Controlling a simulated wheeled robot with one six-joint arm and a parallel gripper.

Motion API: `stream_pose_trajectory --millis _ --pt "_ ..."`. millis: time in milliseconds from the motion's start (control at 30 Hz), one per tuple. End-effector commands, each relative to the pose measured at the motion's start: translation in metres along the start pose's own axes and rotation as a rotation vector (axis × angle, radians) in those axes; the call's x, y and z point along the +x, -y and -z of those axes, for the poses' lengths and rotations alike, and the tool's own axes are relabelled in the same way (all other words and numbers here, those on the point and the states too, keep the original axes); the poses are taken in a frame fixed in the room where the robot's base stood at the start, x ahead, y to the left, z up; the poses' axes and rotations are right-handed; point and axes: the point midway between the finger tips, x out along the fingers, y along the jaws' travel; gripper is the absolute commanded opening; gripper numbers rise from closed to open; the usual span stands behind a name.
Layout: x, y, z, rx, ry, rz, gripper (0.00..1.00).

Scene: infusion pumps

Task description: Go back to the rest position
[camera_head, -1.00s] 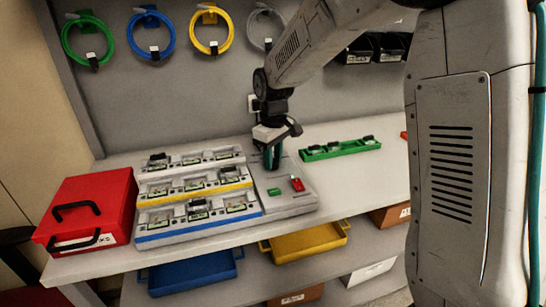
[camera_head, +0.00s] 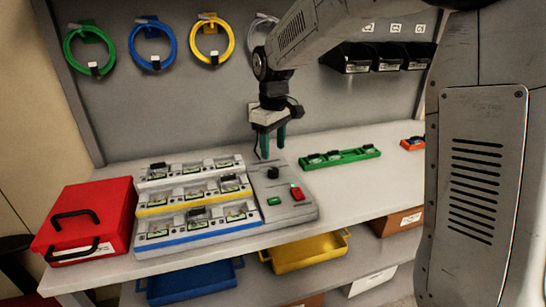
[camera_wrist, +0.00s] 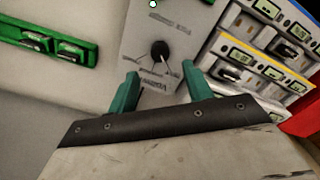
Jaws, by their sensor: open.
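My gripper (camera_head: 272,143) hangs above the back of the grey control panel (camera_head: 300,212), with its two green fingers pointing down. In the wrist view, my gripper (camera_wrist: 160,90) has its fingers apart with nothing between them. A black knob (camera_head: 272,172) stands on the panel below the fingers. The knob also shows beyond the fingertips in the wrist view (camera_wrist: 160,50), apart from them. The panel has a green button (camera_head: 274,201) and a red switch (camera_head: 297,193).
Pump racks with white (camera_head: 150,184), yellow (camera_head: 148,211) and blue (camera_head: 150,242) edges stand left of the panel. A red case (camera_head: 100,205) is at the far left. A green tray (camera_head: 362,154) lies to the right. Coiled cables and black bins (camera_head: 350,62) are on the back wall.

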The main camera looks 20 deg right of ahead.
Motion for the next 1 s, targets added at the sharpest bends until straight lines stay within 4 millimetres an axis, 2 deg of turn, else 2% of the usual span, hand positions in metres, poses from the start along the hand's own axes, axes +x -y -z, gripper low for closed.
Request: stream_pose_trajectory --millis 167,667,767,1000 --pt "-0.01 0.0 0.0 0.0 0.0 0.0 0.5" --pt "-0.009 0.001 -0.002 0.044 0.009 0.005 0.5" --pt "0.005 0.014 -0.026 0.12 0.067 0.03 0.5" --pt "-0.015 0.052 -0.115 0.304 0.102 0.036 0.5"
